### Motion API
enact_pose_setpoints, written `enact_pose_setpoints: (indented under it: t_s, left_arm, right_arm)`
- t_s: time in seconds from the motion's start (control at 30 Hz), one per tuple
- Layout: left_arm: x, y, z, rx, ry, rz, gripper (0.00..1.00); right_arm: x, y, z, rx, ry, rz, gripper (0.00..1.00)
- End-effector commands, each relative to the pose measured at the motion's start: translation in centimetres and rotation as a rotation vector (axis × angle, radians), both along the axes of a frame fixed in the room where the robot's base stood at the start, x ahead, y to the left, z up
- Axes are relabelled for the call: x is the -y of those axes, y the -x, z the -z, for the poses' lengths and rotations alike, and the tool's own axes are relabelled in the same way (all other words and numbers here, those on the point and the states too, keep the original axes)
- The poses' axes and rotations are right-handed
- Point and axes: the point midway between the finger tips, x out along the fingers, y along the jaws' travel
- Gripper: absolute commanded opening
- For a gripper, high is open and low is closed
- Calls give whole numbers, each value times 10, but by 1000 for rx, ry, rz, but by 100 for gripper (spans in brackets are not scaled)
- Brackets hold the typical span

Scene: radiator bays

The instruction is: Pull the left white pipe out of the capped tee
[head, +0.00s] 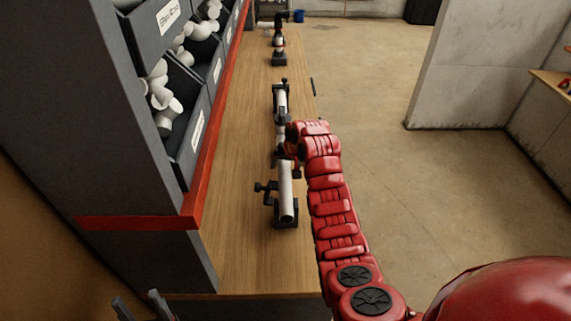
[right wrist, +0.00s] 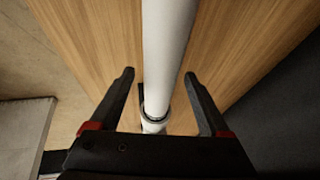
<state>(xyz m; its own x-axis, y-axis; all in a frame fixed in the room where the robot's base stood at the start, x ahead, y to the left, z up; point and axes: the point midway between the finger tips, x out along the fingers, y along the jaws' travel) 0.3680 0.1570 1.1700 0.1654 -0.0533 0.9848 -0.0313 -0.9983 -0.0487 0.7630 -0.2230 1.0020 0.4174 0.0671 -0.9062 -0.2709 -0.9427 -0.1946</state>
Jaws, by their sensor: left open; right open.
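A white pipe (head: 286,190) lies in line along the bench, its near end in a black clamp (head: 288,222). Another white pipe (head: 281,102) lies beyond it in the same line. The fitting between them, where the tee would be, is partly hidden by my right arm, and I cannot make out a cap. My right gripper is open; in the right wrist view (right wrist: 159,76) its fingers are on either side of a white pipe (right wrist: 168,40), apart from it. A ring-like fitting (right wrist: 154,112) shows at the pipe's lower end. My left gripper (head: 140,304) is open and empty at the lower left.
The wooden bench (head: 240,240) has bare room left of the pipes. A dark shelf with bins (head: 180,130) of white fittings and a red edge (head: 140,222) stands along its left. Another black-clamped assembly (head: 279,55) stands farther back. Open floor (head: 370,90) lies to the right.

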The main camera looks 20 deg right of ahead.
Motion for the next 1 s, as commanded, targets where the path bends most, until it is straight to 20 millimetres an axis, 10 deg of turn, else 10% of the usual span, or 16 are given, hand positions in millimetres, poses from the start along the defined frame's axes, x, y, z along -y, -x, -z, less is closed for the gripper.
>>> enact_pose_setpoints:
  t_s: [0.23, 0.67, 1.0]
  left_arm:
    - [0, 0, 0, 0, 0, 0, 57]
    - [0, 0, 0, 0, 0, 0, 57]
    - [0, 0, 1, 0, 0, 0, 57]
  right_arm:
    - [0, 0, 1, 1, 0, 0, 78]
    - [0, 0, 1, 0, 0, 1, 1]
    - [0, 0, 1, 0, 0, 1, 0]
